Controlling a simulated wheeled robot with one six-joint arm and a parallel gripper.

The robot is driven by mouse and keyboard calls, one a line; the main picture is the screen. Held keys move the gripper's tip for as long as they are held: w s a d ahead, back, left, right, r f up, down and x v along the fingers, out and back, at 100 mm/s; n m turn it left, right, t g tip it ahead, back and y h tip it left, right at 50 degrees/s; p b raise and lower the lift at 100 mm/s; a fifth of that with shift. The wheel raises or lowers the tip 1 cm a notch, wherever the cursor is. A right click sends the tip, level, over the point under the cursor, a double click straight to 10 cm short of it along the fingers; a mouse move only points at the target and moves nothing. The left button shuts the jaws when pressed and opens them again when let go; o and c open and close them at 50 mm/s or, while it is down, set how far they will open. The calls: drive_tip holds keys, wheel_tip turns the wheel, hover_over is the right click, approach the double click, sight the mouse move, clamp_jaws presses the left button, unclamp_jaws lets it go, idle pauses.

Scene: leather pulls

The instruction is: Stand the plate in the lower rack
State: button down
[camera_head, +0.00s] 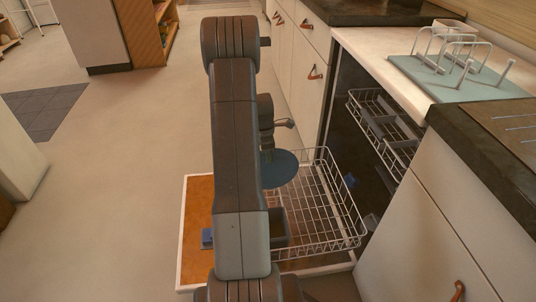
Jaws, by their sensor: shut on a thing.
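The blue plate (281,170) shows just below my gripper (267,148), at the left side of the lower rack. My gripper is shut on the plate; its fingers and the plate's left part are mostly hidden behind my arm. The plate shows as a broad oval face, tilted to the camera. The lower rack (335,212) is a white wire basket pulled out over the open dishwasher door (195,190). I cannot tell whether the plate touches the rack's wires.
The upper rack (378,118) sits partly out above, to the right. A drying rack with upright prongs stands on a teal mat (425,75) on the counter. Cabinets with leather pulls (316,73) flank the dishwasher. The floor (120,160) on the left is clear.

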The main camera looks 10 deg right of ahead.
sight(268, 178)
drive_tip(key=shift+f+b, duration=2.85)
drive_tip(key=shift+f, duration=2.45)
drive_tip(key=c, duration=0.7)
unclamp_jaws()
drive_tip(key=shift+o, duration=0.2)
drive_tip(key=shift+r, duration=0.1)
wheel_tip(268, 178, up, 11)
drive_tip(key=p, duration=0.8)
